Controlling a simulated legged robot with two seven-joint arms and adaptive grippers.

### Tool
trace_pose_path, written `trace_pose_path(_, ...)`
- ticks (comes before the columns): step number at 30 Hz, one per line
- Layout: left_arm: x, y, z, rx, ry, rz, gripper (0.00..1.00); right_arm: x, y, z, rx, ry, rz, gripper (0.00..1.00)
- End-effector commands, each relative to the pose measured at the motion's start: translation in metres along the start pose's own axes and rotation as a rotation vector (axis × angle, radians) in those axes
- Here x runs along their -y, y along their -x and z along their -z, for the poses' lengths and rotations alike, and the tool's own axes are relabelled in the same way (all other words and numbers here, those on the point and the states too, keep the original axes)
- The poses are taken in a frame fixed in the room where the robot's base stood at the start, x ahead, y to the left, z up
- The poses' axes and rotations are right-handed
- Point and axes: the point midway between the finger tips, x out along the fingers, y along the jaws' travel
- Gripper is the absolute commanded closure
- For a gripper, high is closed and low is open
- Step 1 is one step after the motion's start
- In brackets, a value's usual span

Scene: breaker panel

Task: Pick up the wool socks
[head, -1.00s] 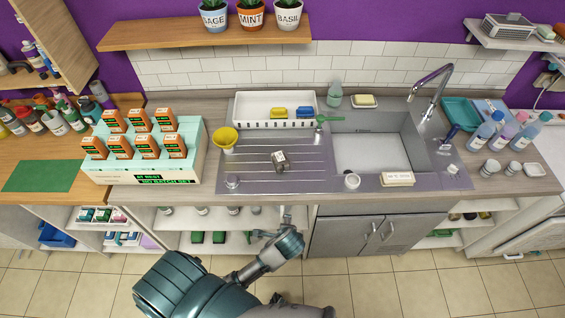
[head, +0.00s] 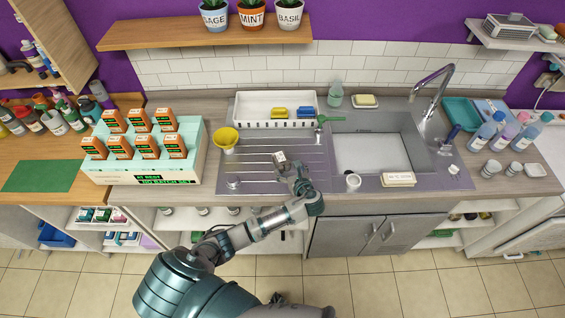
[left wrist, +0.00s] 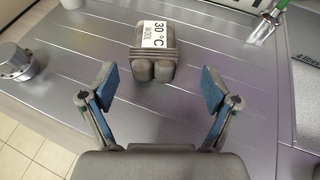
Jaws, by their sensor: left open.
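The wool socks (head: 281,158) are a small grey folded bundle with a white band on the metal drainboard (head: 258,178) left of the sink. In the left wrist view the socks (left wrist: 153,52) show a label reading "30 °C WOOL". My left gripper (head: 292,172) is just in front of them, over the drainboard. In the left wrist view its two blue-padded fingers (left wrist: 157,88) are spread apart with nothing between them, and the socks lie beyond the fingertips. My right gripper is not in view.
A white tray (head: 262,124) with yellow and blue items is behind. The drainboard around the socks is mostly clear.

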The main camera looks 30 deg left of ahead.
Motion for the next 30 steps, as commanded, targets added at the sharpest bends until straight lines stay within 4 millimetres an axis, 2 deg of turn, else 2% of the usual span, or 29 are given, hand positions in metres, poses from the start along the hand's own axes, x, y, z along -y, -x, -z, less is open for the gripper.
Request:
trace_pose_path(3,-0.001,-0.016,0.000,0.001,0.000,-0.002,0.12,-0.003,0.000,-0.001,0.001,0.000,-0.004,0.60)
trace_pose_path(8,-0.002,-0.026,-0.001,0.000,0.001,-0.002,0.12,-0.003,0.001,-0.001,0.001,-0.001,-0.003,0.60)
trace_pose_path(16,-0.003,-0.066,-0.001,0.000,0.000,-0.002,0.12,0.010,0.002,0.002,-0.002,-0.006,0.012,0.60)
trace_pose_path(25,-0.004,-0.072,-0.001,-0.001,0.001,0.001,0.12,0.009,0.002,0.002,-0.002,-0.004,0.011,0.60)
trace_pose_path(30,-0.004,-0.072,-0.001,-0.001,0.001,0.001,0.55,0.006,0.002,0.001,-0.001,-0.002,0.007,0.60)
